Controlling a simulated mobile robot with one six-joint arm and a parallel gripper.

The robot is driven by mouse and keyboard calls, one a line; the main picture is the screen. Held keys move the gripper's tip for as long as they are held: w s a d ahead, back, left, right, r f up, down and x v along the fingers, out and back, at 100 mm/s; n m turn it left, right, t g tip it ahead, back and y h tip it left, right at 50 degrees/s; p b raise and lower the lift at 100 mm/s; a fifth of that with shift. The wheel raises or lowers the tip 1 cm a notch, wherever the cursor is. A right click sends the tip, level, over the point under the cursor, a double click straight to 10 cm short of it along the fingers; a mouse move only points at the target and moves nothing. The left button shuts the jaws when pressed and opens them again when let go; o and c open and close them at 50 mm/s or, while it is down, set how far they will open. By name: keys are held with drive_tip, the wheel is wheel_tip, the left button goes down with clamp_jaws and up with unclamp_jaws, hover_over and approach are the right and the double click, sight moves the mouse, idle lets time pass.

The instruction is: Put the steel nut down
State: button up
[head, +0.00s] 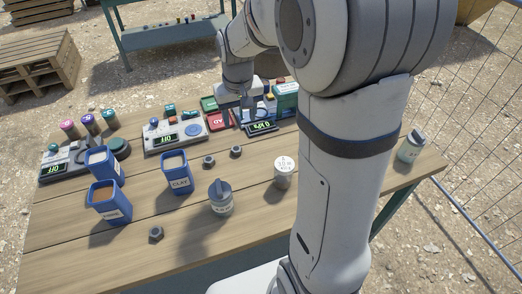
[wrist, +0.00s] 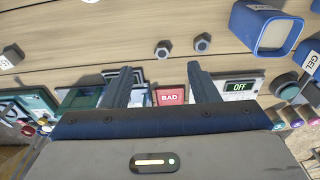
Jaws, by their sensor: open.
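Several dark hex nuts lie on the wooden table (head: 100,262). One nut (head: 208,162) and a second nut (head: 236,152) are near the middle; both show in the wrist view, as one nut (wrist: 162,50) and another nut (wrist: 203,43). A third nut (head: 156,234) is near the front edge. I cannot tell which is steel. My gripper (head: 247,112) is over the back of the table, by the red tray marked BAD (head: 217,121). In the wrist view my gripper (wrist: 160,76) has its fingers wide apart, with no nut visible between them.
Blue cups, one marked CLAY (head: 177,174), stand left of the nuts. A device reading OFF (head: 170,137) is at the back. A wire fence (head: 480,130) runs at right.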

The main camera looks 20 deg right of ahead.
drive_tip(key=s+r+t, duration=0.1)
drive_tip(key=s+r, duration=0.1)
drive_tip(key=s, duration=0.7)
drive_tip(key=s+r+t, duration=0.1)
drive_tip(key=s+r, duration=0.2)
drive_tip(key=s, duration=0.6)
drive_tip(key=shift+s+a, duration=0.15)
drive_tip(key=shift+s, duration=0.05)
drive_tip(key=shift+o, duration=0.6)
drive_tip(key=shift+s+f, duration=0.1)
drive_tip(key=shift+s, duration=0.1)
drive_tip(key=m+t+y+b, duration=0.1)
drive_tip(key=m+y+b, duration=0.5)
drive_tip(key=m, duration=1.8)
approach(238, 149)
drive_tip(key=shift+s+f+y+p, duration=0.1)
drive_tip(key=shift+f+y+p, duration=0.75)
drive_tip(key=shift+p, duration=0.2)
drive_tip(key=x, duration=0.5)
drive_tip(key=w+p+x, duration=0.1)
drive_tip(key=x, duration=0.1)
drive_tip(key=shift+f, duration=0.2)
